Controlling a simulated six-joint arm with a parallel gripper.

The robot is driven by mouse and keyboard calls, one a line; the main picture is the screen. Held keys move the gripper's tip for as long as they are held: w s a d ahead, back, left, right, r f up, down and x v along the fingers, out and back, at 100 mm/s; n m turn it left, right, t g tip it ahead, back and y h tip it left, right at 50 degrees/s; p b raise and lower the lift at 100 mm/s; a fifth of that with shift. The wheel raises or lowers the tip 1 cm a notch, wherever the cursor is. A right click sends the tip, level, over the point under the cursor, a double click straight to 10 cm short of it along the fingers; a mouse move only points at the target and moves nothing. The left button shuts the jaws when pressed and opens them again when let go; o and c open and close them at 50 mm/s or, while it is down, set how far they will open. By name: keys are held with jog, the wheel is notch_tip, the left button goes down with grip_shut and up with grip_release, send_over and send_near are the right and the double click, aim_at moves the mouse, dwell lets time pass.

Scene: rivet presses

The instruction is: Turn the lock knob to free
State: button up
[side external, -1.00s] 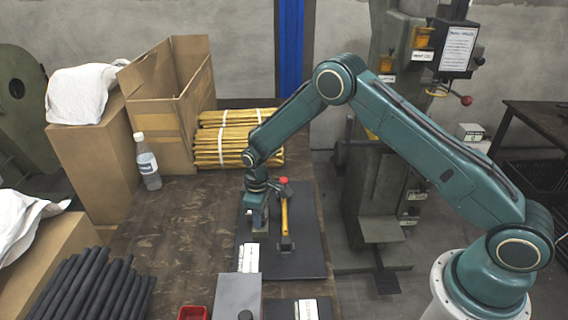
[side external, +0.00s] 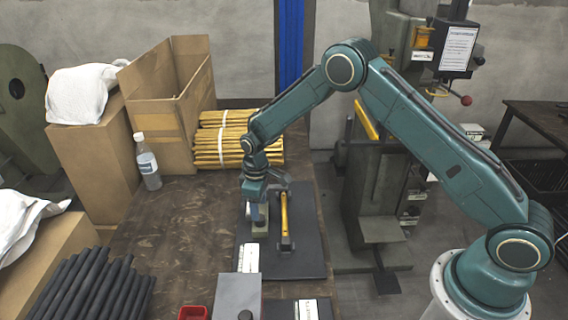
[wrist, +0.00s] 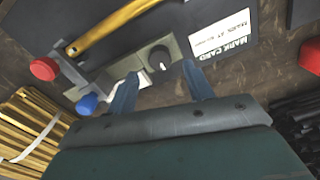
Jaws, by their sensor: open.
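The dark round lock knob (wrist: 159,57) has a small white mark on its face and sits on a grey-green block (wrist: 176,47) in the wrist view. My gripper (wrist: 160,68) is open, with one blue-grey finger on each side in front of the knob. Nothing is between the fingers; whether they touch the knob cannot be told. In the side view my gripper (side external: 256,212) is over the block beside the yellow lever (side external: 285,220), and it hides the knob. The lever (wrist: 115,27) also shows in the wrist view.
A red button (wrist: 44,68) and a blue knob (wrist: 87,104) are near the lever. A white mark card (wrist: 220,32) lies on the dark plate. Yellow bundled rods (side external: 215,145), a bottle (side external: 149,165), and a red bin (side external: 193,312) stand around.

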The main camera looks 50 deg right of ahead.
notch_tip(320, 180, up, 10)
dwell(0.5)
jog(key=s+d+r+m+t, duration=0.1)
jog(key=s+d+r+m, duration=0.1)
jog(key=s+r, duration=0.65)
jog(key=s+d+r+m+t, duration=0.1)
jog(key=s+d+r+t, duration=0.1)
jog(key=s+r, duration=0.65)
jog(key=s+d+r+m+t, duration=0.1)
jog(key=s+r, duration=0.1)
jog(key=s, duration=0.7)
jog(key=s+r+m+t, duration=0.1)
jog(key=s+r+m, duration=0.1)
jog(key=s, duration=0.7)
jog(key=shift+s+d+r+t, duration=0.3)
jog(key=shift+d+r, duration=0.05)
jog(key=shift+r, duration=0.25)
